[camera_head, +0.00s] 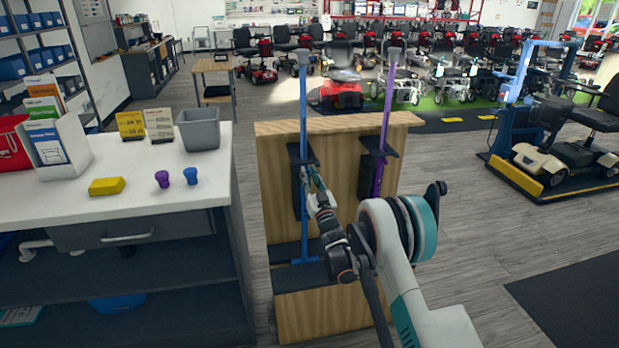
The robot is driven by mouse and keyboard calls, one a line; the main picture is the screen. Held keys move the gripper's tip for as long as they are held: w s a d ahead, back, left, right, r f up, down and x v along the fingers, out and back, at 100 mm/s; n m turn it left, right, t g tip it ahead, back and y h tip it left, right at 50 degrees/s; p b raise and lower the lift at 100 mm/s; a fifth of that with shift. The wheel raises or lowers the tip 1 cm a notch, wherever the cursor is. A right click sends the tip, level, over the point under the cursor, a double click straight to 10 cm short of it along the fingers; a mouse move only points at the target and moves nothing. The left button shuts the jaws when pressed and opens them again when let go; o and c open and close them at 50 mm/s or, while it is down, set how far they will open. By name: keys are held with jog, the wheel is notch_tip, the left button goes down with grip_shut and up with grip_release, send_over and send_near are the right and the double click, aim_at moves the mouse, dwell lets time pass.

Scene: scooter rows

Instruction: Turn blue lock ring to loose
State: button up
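A blue pole with a grey top (303,100) stands upright in a black holder on the front of a wooden stand (340,145). A purple pole (384,115) stands in a second black holder to its right. My gripper (312,178) is at the blue pole, at about the height of its black holder. The gripper is small here and overlaps the pole, so I cannot tell whether its fingers are open or closed around anything. A blue lock ring cannot be made out clearly; my gripper covers that part of the pole.
The counter's right edge is close to the stand.

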jog(key=shift+s+a+r+m+t+h, duration=0.15)
jog(key=shift+a+m+t+h, duration=0.15)
jog(key=shift+h, duration=0.2)
jog(key=shift+h, duration=0.4)
